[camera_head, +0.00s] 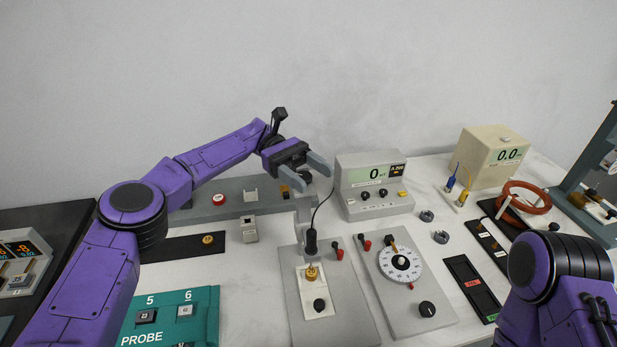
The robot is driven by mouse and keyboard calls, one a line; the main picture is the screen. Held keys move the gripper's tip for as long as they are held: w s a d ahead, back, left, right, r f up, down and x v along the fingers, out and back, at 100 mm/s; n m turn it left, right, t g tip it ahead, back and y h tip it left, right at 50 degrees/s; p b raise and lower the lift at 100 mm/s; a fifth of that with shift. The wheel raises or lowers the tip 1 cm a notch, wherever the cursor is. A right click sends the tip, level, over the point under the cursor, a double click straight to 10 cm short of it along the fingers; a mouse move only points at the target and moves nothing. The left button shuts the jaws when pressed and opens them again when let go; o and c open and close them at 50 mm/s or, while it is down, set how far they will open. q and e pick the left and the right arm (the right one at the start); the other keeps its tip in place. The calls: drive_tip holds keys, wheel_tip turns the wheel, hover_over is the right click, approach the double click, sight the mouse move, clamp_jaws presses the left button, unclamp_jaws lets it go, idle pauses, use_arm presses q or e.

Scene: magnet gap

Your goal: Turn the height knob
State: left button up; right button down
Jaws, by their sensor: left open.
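My left gripper (314,177) is open at the top of a grey stand (304,208), its fingers pointing right and down. A dark round knob (305,176) shows between or just behind the fingers; I cannot tell whether they touch it. A black probe (311,243) hangs upright on a cable from the stand, over a plate with a brass piece (311,273) and a black knob (319,305). No label shows which knob sets the height. My right arm is at the lower right, its gripper out of view.
A meter reading 0 (374,174) stands right of the gripper. A white dial (400,262) sits on a grey plate to the right. A cream box reading 0.0 (490,160) and an orange coil (525,197) are farther right. A teal probe tray (170,318) is at lower left.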

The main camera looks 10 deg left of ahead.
use_arm(q)
drive_tip(key=s+d+r+b, duration=0.2)
drive_tip(key=s+r+b, duration=0.2)
drive_tip(key=s+r, duration=0.7)
drive_tip(key=s, duration=0.3)
drive_tip(key=shift+d+r+b, duration=0.15)
drive_tip(key=shift+d+b, duration=0.1)
drive_tip(key=shift+b, duration=0.1)
drive_tip(key=shift+w, duration=0.1)
